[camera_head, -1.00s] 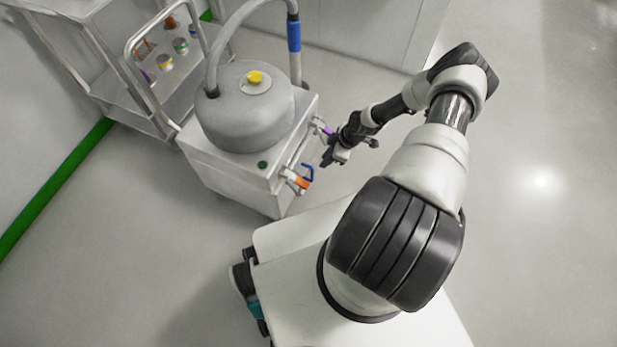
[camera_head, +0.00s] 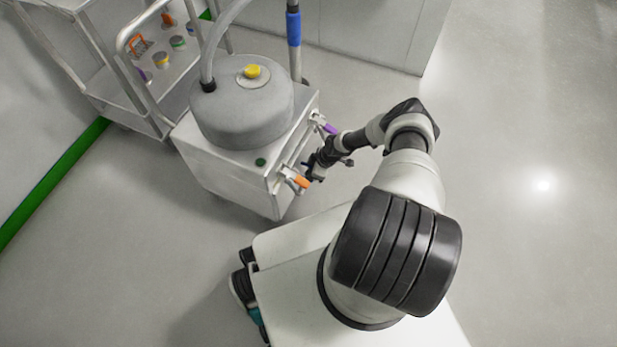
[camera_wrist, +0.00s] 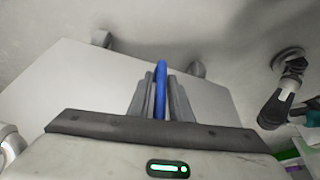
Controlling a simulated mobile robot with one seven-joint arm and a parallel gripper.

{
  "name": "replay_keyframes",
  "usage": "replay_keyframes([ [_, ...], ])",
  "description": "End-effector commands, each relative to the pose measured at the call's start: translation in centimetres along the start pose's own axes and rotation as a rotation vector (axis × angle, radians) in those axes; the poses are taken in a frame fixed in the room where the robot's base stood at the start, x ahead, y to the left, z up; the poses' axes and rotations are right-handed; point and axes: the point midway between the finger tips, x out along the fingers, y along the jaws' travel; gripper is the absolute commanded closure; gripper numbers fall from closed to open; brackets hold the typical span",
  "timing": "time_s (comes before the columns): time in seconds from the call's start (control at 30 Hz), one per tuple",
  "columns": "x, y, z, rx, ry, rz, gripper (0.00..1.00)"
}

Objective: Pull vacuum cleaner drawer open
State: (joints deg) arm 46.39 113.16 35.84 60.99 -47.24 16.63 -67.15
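The vacuum cleaner (camera_head: 240,115) is a grey drum on a boxy metal base, left of centre in the head view. A flat drawer front (camera_head: 283,190) is on its right side. The drawer's blue handle (camera_wrist: 161,88) stands between my fingers in the wrist view. In the head view my gripper (camera_head: 312,168) mostly hides it. My gripper's two fingers (camera_wrist: 161,98) lie close on both sides of the blue bar, shut on it. The drawer looks flush with the base, though my gripper covers part of it.
An orange-tipped clamp (camera_head: 301,181) and a purple-tipped one (camera_head: 330,128) sit on either side of the handle. A metal cart (camera_head: 150,80) with small jars stands behind on the left. A grey cabinet (camera_head: 375,35) is at the back. The floor at right is clear.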

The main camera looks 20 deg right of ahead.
Motion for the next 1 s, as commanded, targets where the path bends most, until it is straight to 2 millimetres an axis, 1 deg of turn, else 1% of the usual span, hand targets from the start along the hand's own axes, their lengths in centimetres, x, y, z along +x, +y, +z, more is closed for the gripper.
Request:
replay_keyframes([
  [0.07,0.3,-0.1,0.0,0.0,0.0,-0.001,0.81],
  [0.3,0.3,0.0,0.0,0.0,0.0,-0.001,0.81],
  [0.33,0.3,0.0,0.0,0.0,0.0,-0.001,0.85],
  [0.4,0.3,0.0,0.0,0.0,0.0,-0.001,0.97],
  [0.43,0.3,0.0,0.0,0.0,0.0,-0.001,1.0],
  [0.77,0.3,-0.2,0.0,0.001,-0.001,-0.003,1.0],
  [1.0,0.3,-1.4,-0.2,0.001,-0.003,-0.006,1.0],
])
